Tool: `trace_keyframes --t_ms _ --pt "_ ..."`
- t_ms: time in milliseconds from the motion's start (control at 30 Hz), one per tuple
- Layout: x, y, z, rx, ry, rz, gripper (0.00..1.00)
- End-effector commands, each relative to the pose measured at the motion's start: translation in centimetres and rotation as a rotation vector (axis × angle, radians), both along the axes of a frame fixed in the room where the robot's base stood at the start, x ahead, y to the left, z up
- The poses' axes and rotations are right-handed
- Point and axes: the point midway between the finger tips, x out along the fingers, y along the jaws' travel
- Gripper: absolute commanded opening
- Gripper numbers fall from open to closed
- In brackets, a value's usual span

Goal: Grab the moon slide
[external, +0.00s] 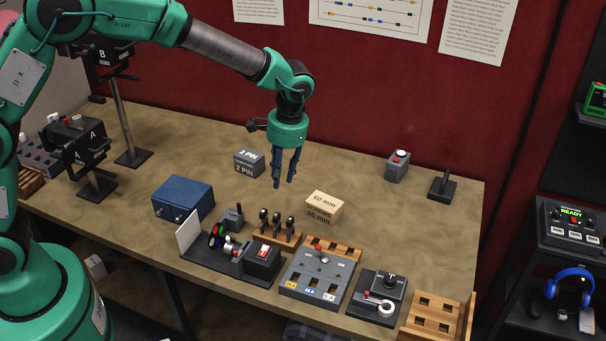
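My gripper (284,185) points straight down above the middle of the table. Its two dark blue fingers are apart, with nothing seen between them. No slide with a moon picture can be made out in this view. A black device with coloured discs (217,236) and a white card (189,231) stands near the table's front edge, below and left of my gripper; any pictures on it are too small to tell. A blue box (183,198) sits behind it to the left.
Panels with switches (318,276) and a wooden rack (433,317) line the front edge. The table's (400,230) right middle is clear.

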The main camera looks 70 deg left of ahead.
Motion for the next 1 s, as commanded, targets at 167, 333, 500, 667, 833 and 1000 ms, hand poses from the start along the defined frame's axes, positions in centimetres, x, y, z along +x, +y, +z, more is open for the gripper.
trace_keyframes --t_ms 167,333,500,667,833,1000 --pt "1.1 0.4 -1.8 0.004 0.022 0.014 0.28" --pt "1.2 0.5 -2.3 0.005 0.027 0.016 0.28" --pt "1.2 0.5 -2.3 0.005 0.027 0.016 0.28" --pt "1.2 0.5 -2.5 0.005 0.027 0.015 0.28" --pt "1.0 0.6 -3.7 0.006 0.028 0.015 0.28" --pt "0.6 0.9 -6.0 0.005 0.029 0.015 0.28"
